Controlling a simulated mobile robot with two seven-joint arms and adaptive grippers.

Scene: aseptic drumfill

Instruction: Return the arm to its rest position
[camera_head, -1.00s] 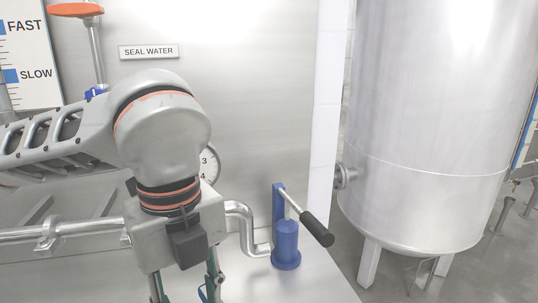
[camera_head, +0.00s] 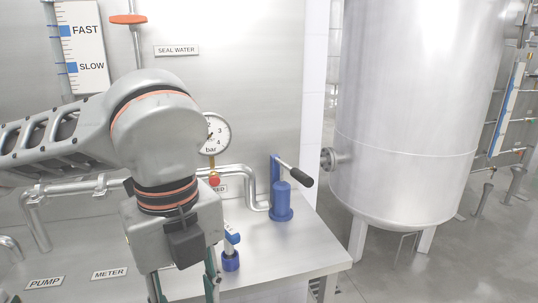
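My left arm comes in from the left and bends down in front of the steel worktop. The top of its gripper (camera_head: 183,288) shows at the bottom edge. Its fingertips are cut off below the picture, so I cannot see whether it is open, shut or holding something. My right arm and gripper are not in view.
A steel bench (camera_head: 290,255) carries a blue hand pump (camera_head: 282,200) with a black-gripped lever, pipework (camera_head: 240,170) and a pressure gauge (camera_head: 213,133). A blue-handled valve (camera_head: 231,258) stands close right of my gripper. A large steel tank (camera_head: 410,110) stands right, over open floor.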

